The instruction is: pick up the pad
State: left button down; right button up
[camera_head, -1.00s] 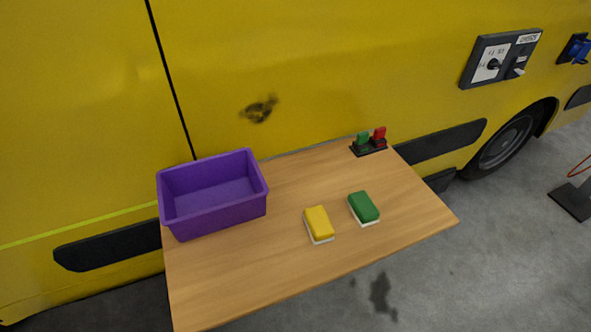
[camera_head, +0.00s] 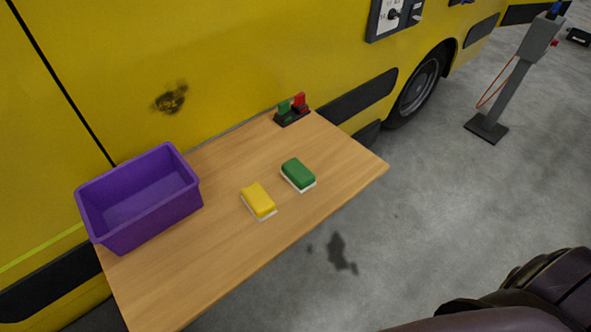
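Two pads lie apart on the wooden table, each with a pale underside. The yellow pad (camera_head: 258,200) is near the middle of the table. The green pad (camera_head: 298,173) lies to its right and slightly farther back. A dark arm part of mine shows at the lower right, well away from the table, but no fingertips can be seen on it. My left gripper is out of view. Neither pad is held.
A purple bin (camera_head: 140,200) stands at the table's left end. A black holder with green and red pieces (camera_head: 292,110) sits at the back corner. The yellow vehicle (camera_head: 220,50) borders the wooden table (camera_head: 190,275). A grey post (camera_head: 510,85) stands on open floor at right.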

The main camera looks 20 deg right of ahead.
aim_at(301, 179)
jog(key=l+u, duration=0.2)
jog(key=l, duration=0.25)
jog(key=k+l+u, duration=0.2)
jog(key=l, duration=0.25)
jog(key=l+u, duration=0.2)
jog(key=l, duration=0.25)
